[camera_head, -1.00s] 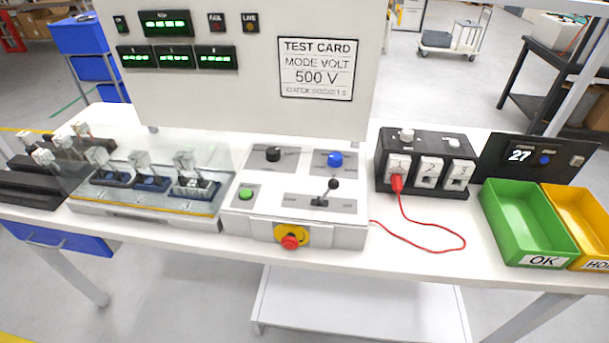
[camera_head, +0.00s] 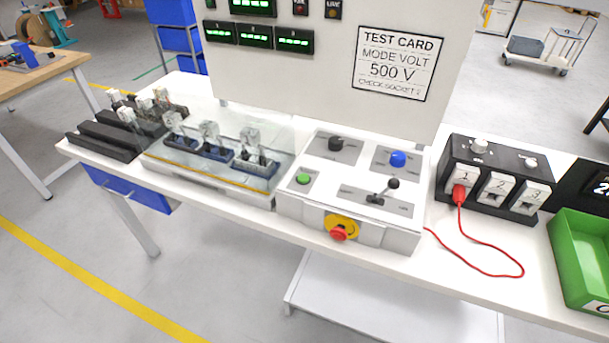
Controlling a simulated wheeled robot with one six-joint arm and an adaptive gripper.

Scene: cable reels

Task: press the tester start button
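The tester control box (camera_head: 322,210) stands on the white bench. A green button (camera_head: 303,179) sits on its left side, and its label is too small to read. A black knob (camera_head: 336,144), a blue knob (camera_head: 398,159) and a lever with a black ball (camera_head: 392,184) are also on top. A red stop button on a yellow plate (camera_head: 339,233) is on the front face. The tester's upright panel (camera_head: 330,60) carries a test card (camera_head: 399,63) reading MODE VOLT 500 V. My gripper is not in view.
Left of the control box, a clear cover (camera_head: 230,150) stands over several small plugs. To the right are a black socket box (camera_head: 500,180) with a red plug and cable (camera_head: 460,193), and a green bin (camera_head: 585,260). Open floor lies in front.

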